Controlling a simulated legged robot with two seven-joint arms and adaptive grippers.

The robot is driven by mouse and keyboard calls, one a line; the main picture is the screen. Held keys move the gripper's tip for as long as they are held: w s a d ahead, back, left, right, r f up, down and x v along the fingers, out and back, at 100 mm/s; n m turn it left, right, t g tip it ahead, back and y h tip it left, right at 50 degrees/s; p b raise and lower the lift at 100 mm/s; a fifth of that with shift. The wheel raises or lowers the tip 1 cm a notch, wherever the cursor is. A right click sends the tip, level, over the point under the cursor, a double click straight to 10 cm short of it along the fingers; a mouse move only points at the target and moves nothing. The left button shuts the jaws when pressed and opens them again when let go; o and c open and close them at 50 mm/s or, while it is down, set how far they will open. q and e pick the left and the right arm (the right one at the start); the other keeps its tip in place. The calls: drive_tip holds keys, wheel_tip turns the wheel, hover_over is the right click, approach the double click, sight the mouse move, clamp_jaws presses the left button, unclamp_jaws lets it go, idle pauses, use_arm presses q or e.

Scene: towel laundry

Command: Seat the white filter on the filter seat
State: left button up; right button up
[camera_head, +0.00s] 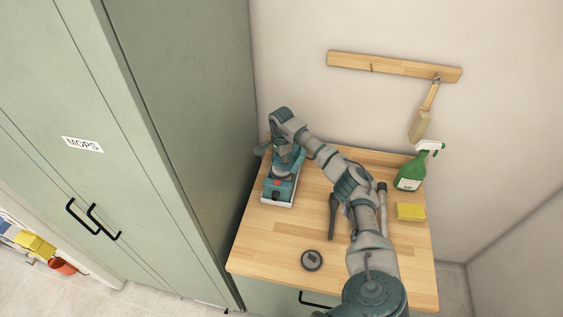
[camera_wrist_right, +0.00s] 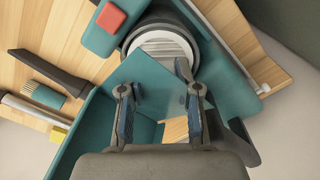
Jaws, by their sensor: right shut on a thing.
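The teal vacuum (camera_head: 284,189) with a red button stands at the table's left side in the head view. My right gripper (camera_wrist_right: 160,92) reaches over it from behind and is shut on a flat teal panel (camera_wrist_right: 155,80), one finger at each side. In the right wrist view, a white ribbed round piece (camera_wrist_right: 164,44), seemingly the white filter, shows just beyond the panel, inside a dark round rim (camera_wrist_right: 131,40). The panel hides its lower part, so I cannot tell how it sits on the filter seat. My left gripper is not in view.
A dark round cap (camera_head: 311,260) lies on the front of the wooden table (camera_head: 265,241). A dark nozzle (camera_head: 332,217), a green spray bottle (camera_head: 412,171) and a yellow sponge (camera_head: 410,211) are to the right. A tall green cabinet (camera_head: 190,110) stands close on the left.

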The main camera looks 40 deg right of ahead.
drive_tip(key=shift+f, duration=0.5)
idle(0.3)
drive_tip(key=o, duration=1)
drive_tip(key=shift+o, duration=0.2)
drive_tip(key=o, duration=0.5)
drive_tip(key=shift+c, duration=0.2)
drive_tip(key=shift+r+p, duration=2.15)
drive_tip(key=shift+r, duration=1.35)
